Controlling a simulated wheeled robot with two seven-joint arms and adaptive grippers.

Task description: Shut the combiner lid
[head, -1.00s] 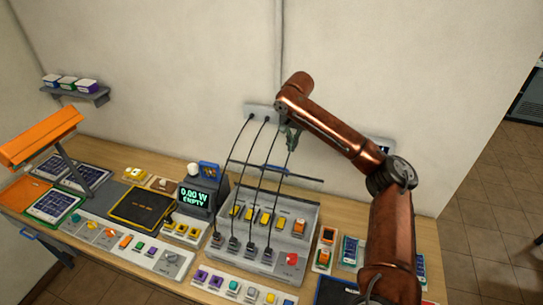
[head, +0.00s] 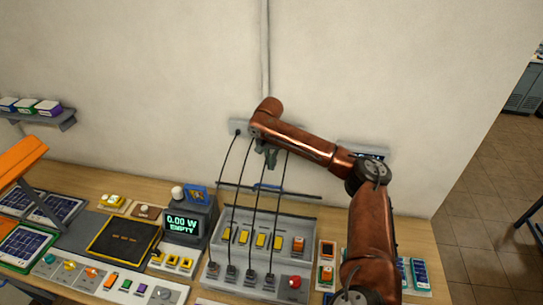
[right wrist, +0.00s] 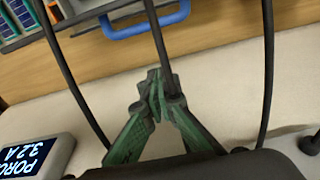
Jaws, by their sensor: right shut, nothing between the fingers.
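The combiner (head: 226,262) is a grey box on the bench with a row of yellow switches, an orange one, a red knob and black cables at its front. Its lid (head: 305,195) seems to stand open at the back; only a dark edge bar shows clearly. A blue handle (head: 271,187) sits on it and also shows in the right wrist view (right wrist: 145,22). My right gripper (head: 268,160) is shut and empty in front of the wall, just above the handle in the picture and apart from it. A cable passes close by its fingertips (right wrist: 160,88). My left gripper is out of view.
Black cables (head: 228,160) run from a wall outlet strip (head: 238,128) down to the combiner, around my right gripper. A display reading 0.00 W EMPTY (head: 182,223) stands left of the combiner. A small wall screen (right wrist: 35,157) is near the gripper.

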